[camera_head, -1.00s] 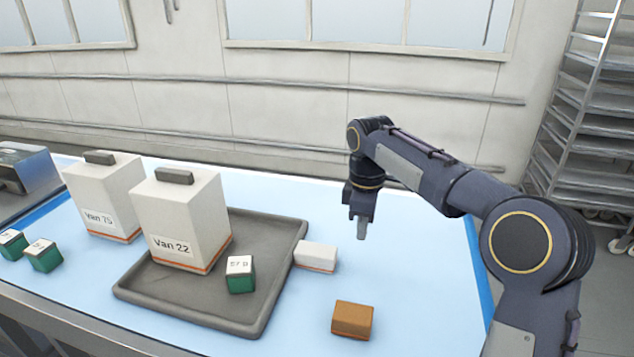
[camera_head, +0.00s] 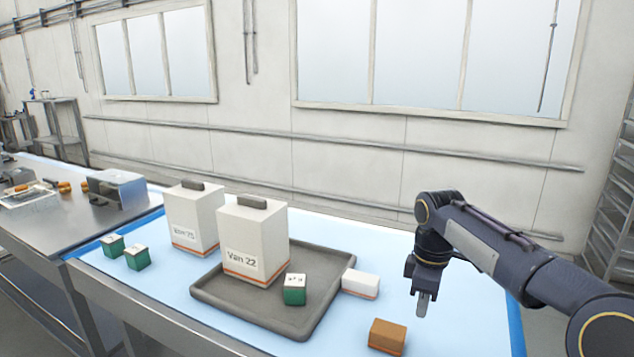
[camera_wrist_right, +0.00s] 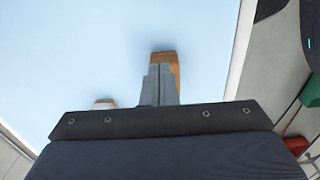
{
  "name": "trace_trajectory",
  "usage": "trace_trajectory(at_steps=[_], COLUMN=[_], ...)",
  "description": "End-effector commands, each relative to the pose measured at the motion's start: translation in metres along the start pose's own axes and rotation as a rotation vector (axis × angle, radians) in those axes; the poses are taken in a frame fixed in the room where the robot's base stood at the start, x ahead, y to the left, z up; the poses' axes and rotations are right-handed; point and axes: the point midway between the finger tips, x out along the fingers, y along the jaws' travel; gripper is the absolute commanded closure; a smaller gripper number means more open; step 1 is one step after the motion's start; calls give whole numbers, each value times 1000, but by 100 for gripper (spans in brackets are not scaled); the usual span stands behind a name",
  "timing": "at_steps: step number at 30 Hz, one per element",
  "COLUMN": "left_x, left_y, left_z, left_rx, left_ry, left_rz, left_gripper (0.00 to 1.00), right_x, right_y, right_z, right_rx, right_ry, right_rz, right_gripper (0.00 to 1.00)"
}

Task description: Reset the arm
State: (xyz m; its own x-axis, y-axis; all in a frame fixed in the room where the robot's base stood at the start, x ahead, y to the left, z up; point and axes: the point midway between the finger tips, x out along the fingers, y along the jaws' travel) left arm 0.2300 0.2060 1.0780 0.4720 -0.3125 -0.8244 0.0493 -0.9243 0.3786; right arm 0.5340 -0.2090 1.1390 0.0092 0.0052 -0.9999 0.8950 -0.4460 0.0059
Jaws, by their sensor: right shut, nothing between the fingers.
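My right gripper (camera_head: 423,304) is shut and empty. It hangs pointing down above the blue mat (camera_head: 455,330), to the right of the small white block (camera_head: 360,283) and beyond the brown block (camera_head: 387,336). In the right wrist view its fingers (camera_wrist_right: 160,85) are together, with the brown block (camera_wrist_right: 165,57) partly hidden behind their tips. The white block (camera_wrist_right: 104,104) shows there at the left, mostly hidden by the gripper body. My left arm and gripper are not in view.
A grey tray (camera_head: 225,305) holds the white box "Van 22" (camera_head: 253,240) and a green cube (camera_head: 294,290). Another white box (camera_head: 191,220) stands behind left. Two green cubes (camera_head: 137,257) sit at the mat's left. A metal bench (camera_head: 60,220) adjoins. The mat's right side is clear.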

Motion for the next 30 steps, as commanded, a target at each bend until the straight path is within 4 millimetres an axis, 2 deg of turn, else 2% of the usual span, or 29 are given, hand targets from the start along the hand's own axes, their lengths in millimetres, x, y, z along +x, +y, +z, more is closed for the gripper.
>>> trace_trajectory(at_steps=[11,17,20,23,26,30], left_x=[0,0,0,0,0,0], left_y=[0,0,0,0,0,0], left_z=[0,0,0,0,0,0], left_rx=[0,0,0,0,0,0], left_ry=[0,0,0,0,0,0], left_rz=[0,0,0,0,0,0], left_gripper=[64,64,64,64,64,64], right_x=[-18,-26,-28,-25,-14,13], right_y=[-29,-61,-85,-117,-159,-215], right_z=[29,55,71,91,112,129], right_rx=[135,271,367,503,680,924], right_ry=[63,129,176,244,336,466], right_rz=[32,50,56,58,48,13], right_gripper=[100,100,100,100,100,100])
